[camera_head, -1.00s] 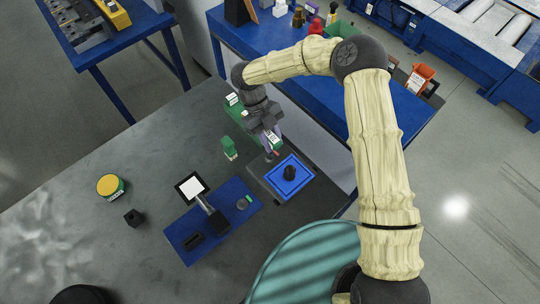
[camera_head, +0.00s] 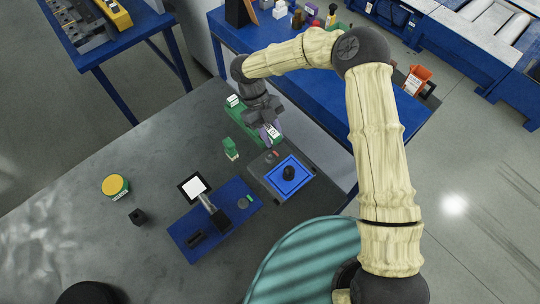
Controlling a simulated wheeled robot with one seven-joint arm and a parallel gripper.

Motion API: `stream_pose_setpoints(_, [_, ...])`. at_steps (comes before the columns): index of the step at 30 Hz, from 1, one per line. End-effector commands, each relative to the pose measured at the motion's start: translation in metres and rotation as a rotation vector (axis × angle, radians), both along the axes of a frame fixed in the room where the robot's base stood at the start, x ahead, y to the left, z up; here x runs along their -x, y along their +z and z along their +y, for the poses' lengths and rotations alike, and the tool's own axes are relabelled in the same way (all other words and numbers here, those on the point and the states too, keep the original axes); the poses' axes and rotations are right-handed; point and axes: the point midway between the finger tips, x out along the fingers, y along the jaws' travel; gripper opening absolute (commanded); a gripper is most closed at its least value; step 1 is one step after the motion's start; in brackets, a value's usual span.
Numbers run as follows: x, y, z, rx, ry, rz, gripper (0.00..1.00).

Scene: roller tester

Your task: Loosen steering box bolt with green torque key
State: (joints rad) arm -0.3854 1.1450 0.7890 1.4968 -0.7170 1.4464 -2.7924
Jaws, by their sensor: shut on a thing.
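My gripper (camera_head: 270,134) is at the front end of a long green holder (camera_head: 240,115) on the grey table. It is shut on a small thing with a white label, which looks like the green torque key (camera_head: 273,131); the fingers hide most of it. A small green piece with a pale label (camera_head: 231,149) stands apart, left of my gripper. A grey box with a bright blue square top and a black round part (camera_head: 289,173) sits below and right of my gripper. I cannot tell for sure which part is the steering box bolt.
A blue plate (camera_head: 185,238) with a small screen (camera_head: 194,187) lies front centre. A yellow-topped round can (camera_head: 115,185) and a black cube (camera_head: 138,217) are at left. A teal round seat (camera_head: 300,265) is at the front edge. The left part of the grey table is mostly clear.

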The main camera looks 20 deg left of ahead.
Motion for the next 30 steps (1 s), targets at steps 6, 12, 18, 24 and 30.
stream_pose_setpoints(6, [-0.0001, 0.0004, -0.0001, -0.001, -0.034, 0.001, 0.00])
stream_pose_setpoints(12, [0.0005, 0.0011, 0.0005, -0.001, -0.327, 0.001, 0.00])
stream_pose_setpoints(18, [0.0030, -0.0003, 0.0028, 0.000, -0.527, 0.000, 0.00])
stream_pose_setpoints(24, [0.0032, -0.0005, 0.0031, 0.000, -0.527, 0.000, 0.00])
stream_pose_setpoints(30, [0.0025, 0.0000, 0.0028, 0.000, -0.673, 0.001, 0.00])
